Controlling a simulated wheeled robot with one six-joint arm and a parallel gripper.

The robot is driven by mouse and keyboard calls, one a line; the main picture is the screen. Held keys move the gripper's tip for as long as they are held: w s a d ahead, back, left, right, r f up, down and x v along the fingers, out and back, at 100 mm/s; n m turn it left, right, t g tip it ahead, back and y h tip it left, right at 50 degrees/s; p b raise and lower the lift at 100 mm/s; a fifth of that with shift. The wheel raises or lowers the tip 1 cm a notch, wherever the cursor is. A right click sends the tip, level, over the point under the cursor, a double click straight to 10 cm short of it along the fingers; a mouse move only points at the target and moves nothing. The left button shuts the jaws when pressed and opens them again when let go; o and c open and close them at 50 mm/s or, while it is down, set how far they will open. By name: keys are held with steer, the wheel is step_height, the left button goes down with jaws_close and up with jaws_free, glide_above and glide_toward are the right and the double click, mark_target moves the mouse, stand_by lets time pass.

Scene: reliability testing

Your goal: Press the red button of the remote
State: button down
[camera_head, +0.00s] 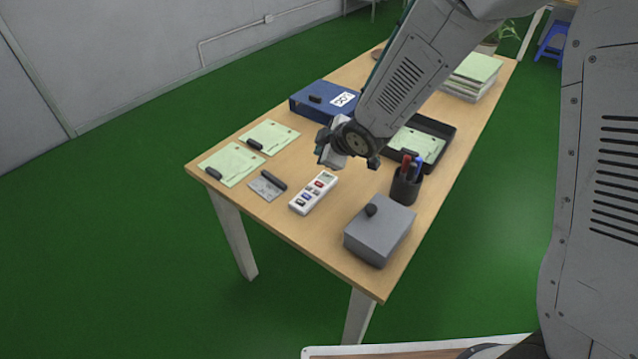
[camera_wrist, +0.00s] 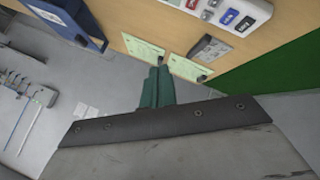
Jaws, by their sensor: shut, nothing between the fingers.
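The white remote (camera_head: 302,206) lies on the wooden table, with a small display at its far end and several coloured buttons. Its red button (camera_head: 319,183) is near the display. In the wrist view the remote (camera_wrist: 259,8) is at the top right, cut off by the edge, with the red button (camera_wrist: 192,4) at the very top. My gripper (camera_head: 322,150) is above the table, just beyond the far end of the remote and apart from it. In the wrist view its teal fingers (camera_wrist: 157,84) are together and empty.
A grey box (camera_head: 378,235) with a black knob and a pen cup (camera_head: 405,188) stand right of the remote. A card with a black clip (camera_head: 267,186) lies to its left. A blue binder (camera_head: 312,100) and a black tray (camera_head: 446,133) are farther back.

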mark_target(322, 186)
steer(key=shift+f, duration=4.3)
steer(key=shift+f, duration=0.1)
steer(key=shift+f, duration=0.3)
steer(key=shift+f, duration=0.35)
steer(key=shift+r, duration=0.75)
steer(key=shift+r, duration=2.5)
